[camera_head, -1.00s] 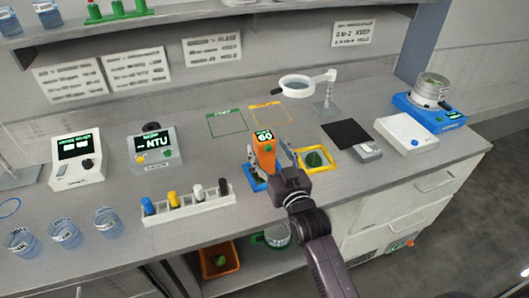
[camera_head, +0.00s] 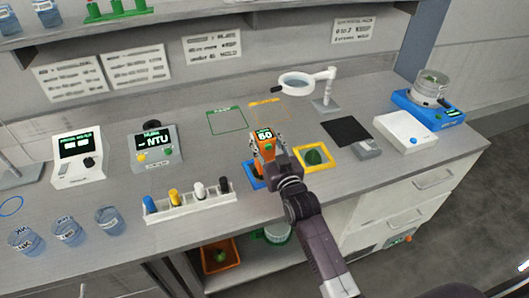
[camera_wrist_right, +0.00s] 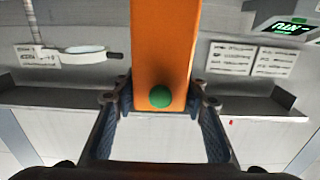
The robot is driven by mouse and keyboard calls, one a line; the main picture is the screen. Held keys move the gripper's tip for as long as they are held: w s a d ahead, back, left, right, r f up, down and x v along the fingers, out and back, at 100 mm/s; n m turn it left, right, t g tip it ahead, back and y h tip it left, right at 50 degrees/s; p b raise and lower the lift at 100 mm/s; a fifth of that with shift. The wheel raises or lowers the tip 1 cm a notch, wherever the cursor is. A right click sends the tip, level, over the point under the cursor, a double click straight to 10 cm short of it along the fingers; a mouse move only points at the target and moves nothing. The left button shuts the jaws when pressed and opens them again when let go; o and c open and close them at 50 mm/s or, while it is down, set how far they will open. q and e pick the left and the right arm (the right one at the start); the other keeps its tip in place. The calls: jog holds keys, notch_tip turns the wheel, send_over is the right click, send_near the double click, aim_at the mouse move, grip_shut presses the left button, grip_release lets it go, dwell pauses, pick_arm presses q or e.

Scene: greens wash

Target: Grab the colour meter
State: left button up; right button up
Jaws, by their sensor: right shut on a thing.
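The colour meter (camera_head: 264,146) is an orange handheld device with a dark display on top that reads 60. It stands upright over a blue-framed square (camera_head: 251,181) on the bench; whether it touches the bench is hidden by my gripper. My right gripper (camera_head: 272,161) is shut on the meter from the front. In the right wrist view the orange body (camera_wrist_right: 163,50) with a green button lies between the two fingers (camera_wrist_right: 163,108). My left gripper is not in view.
A white rack (camera_head: 190,203) with several coloured-capped vials stands left of the meter. A yellow frame (camera_head: 316,157) with a green item lies to its right. Behind are green and orange outlines and a magnifier (camera_head: 297,82). Glass beakers (camera_head: 66,229) stand at front left.

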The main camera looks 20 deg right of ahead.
grip_shut()
